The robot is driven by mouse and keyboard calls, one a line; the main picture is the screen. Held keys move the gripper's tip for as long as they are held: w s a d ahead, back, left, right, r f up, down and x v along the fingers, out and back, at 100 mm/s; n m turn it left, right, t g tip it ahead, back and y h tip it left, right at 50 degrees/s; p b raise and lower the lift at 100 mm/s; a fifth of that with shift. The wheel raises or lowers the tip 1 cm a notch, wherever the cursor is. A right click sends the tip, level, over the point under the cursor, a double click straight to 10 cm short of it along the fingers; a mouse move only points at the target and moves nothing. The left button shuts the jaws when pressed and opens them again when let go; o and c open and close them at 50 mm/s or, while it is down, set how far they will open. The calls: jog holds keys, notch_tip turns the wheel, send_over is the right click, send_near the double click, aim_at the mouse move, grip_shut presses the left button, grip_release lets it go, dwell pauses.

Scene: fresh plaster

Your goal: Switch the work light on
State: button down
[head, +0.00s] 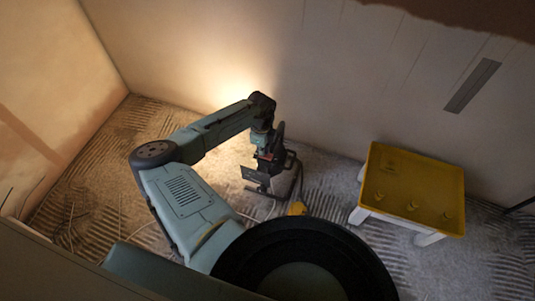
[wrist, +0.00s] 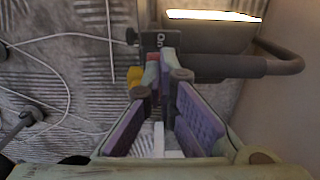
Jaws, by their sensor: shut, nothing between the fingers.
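The work light (head: 255,174) stands on the floor near the back wall, partly hidden by my arm in the head view. In the wrist view its dark housing (wrist: 205,37) fills the top, with a bright lit strip along its upper edge and a tubular handle at the right. A small dark plate with white marking (wrist: 160,41) sits on its near side. My gripper (wrist: 164,62) is shut and empty, its tips at or just short of this plate; I cannot tell whether they touch. A small red part shows beside the tips. In the head view my gripper (head: 263,153) is beside the lamp.
A yellow-topped stool (head: 376,190) with white legs stands to the right. Pale cables (wrist: 68,95) lie loose on the ridged floor. The plastered wall behind the lamp glows brightly (head: 238,82). A grey strip (head: 473,86) is on the right wall.

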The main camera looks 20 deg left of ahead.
jog(key=shift+r+p, duration=2.6)
jog(key=shift+r, duration=0.65)
